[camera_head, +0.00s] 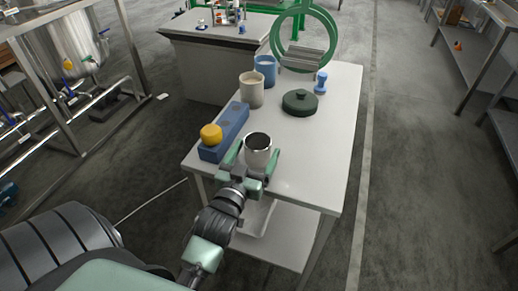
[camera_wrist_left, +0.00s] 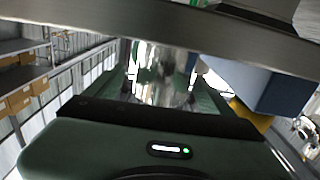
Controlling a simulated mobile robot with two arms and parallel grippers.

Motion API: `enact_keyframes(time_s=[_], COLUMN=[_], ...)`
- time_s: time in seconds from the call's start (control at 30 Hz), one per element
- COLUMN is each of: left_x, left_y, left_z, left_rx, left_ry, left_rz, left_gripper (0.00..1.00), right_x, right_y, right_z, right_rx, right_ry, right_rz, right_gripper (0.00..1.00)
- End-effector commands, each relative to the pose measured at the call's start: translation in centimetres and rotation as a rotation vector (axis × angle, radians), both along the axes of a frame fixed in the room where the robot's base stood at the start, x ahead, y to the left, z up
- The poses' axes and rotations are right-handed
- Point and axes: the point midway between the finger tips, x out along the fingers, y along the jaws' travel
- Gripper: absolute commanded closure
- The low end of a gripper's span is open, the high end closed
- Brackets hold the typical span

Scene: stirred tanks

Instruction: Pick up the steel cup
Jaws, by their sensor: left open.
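The steel cup (camera_head: 258,152) stands upright near the front edge of the grey table, with a dark inside and a shiny wall. My left gripper (camera_head: 255,155) is open, with one green finger on each side of the cup. In the left wrist view the shiny cup (camera_wrist_left: 158,75) shows between the two fingers (camera_wrist_left: 160,92). I cannot tell whether either finger touches it. My right gripper is not in view.
A blue block (camera_head: 226,128) with a yellow knob (camera_head: 211,134) lies just left of the cup. Behind stand a beige cup (camera_head: 251,90), a blue cup (camera_head: 265,68), a dark green lid (camera_head: 299,103) and a blue dumbbell-shaped piece (camera_head: 321,83). The table's right front (camera_head: 315,165) is clear.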

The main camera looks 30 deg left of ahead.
Motion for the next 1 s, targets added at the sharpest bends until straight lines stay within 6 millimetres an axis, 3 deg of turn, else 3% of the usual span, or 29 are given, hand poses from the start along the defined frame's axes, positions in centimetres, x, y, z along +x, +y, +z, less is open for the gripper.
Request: enact_keyframes(time_s=[0.1,0.3,0.6,0.63,0.87,1.0], left_x=[1.6,4.2,4.8,4.8,4.8,4.8], left_y=[0.6,1.3,1.5,1.5,1.4,1.4], left_z=[0.7,0.8,0.6,0.6,0.6,0.7], left_rx=[0.002,0.002,0.001,0.001,0.001,0.001], left_ry=[-0.001,-0.001,0.001,0.001,0.001,0.000], left_rz=[0.000,0.000,0.001,0.000,0.000,0.000], left_gripper=[0.16,0.16,0.16,0.19,0.83,0.84], right_x=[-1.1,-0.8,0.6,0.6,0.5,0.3], right_y=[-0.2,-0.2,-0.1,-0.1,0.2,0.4], right_z=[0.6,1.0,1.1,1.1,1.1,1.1], right_rx=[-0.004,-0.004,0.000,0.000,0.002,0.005], right_ry=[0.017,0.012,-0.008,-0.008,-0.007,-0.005], right_rz=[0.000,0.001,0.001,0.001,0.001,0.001], right_gripper=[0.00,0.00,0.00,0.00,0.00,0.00])
